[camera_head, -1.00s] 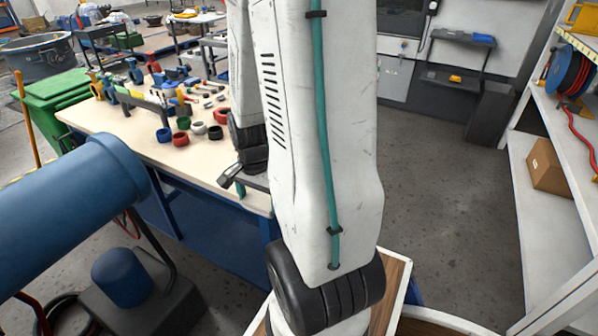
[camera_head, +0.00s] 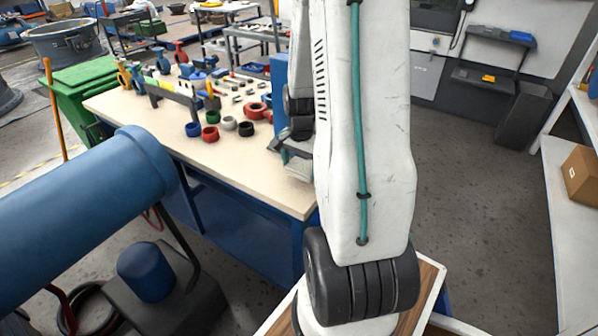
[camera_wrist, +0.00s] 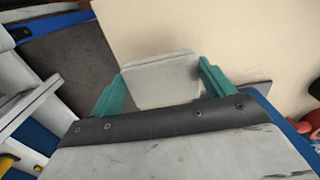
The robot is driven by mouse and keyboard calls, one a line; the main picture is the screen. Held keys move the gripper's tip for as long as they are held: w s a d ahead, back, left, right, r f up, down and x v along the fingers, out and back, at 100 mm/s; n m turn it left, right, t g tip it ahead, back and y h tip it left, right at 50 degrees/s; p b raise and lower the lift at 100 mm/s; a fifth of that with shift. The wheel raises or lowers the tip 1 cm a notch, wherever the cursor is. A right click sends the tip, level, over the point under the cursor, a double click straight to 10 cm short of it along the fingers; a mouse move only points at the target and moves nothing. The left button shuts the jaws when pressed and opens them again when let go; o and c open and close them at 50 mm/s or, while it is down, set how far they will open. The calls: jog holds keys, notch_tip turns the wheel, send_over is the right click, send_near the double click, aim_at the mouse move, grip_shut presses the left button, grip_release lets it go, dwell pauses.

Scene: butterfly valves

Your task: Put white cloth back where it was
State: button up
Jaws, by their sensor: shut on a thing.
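The white cloth (camera_wrist: 160,88) is a pale, flat, folded-looking piece between the two teal fingers of my gripper (camera_wrist: 162,70) in the wrist view. The gripper is shut on it. The cloth is held over the cream top of the workbench (camera_wrist: 240,40). I cannot tell whether it touches the top. In the head view my gripper (camera_head: 285,152) shows only in part beside the right end of the workbench (camera_head: 240,172).
Several coloured rings (camera_head: 212,133), valves and small parts stand on the bench's left and back. Its front right top is clear. A large blue pipe (camera_head: 80,215) lies at the left front. Shelves with a cardboard box (camera_head: 582,175) are at the right.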

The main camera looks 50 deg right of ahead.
aim_at(300, 167)
jog(key=shift+w+d+f, duration=0.15)
jog(key=shift+f, duration=1.6)
jog(key=shift+f, duration=0.15)
jog(key=o, duration=0.9)
notch_tip(300, 167, up, 12)
jog(key=shift+f, duration=0.1)
jog(key=a+r+n, duration=0.4)
jog(key=a+r, duration=0.3)
jog(key=a, duration=0.2)
jog(key=s+a+r+n, duration=0.3)
jog(key=s+a+n, duration=0.1)
jog(key=a, duration=0.2)
jog(key=s+a+r+n, duration=0.3)
jog(key=s+a+n, duration=0.1)
jog(key=a, duration=0.3)
jog(key=s+a+r+n+t, duration=0.1)
jog(key=s+a+r+n, duration=0.2)
jog(key=a, duration=0.4)
jog(key=shift+s+n, duration=0.85)
jog(key=shift+n, duration=0.15)
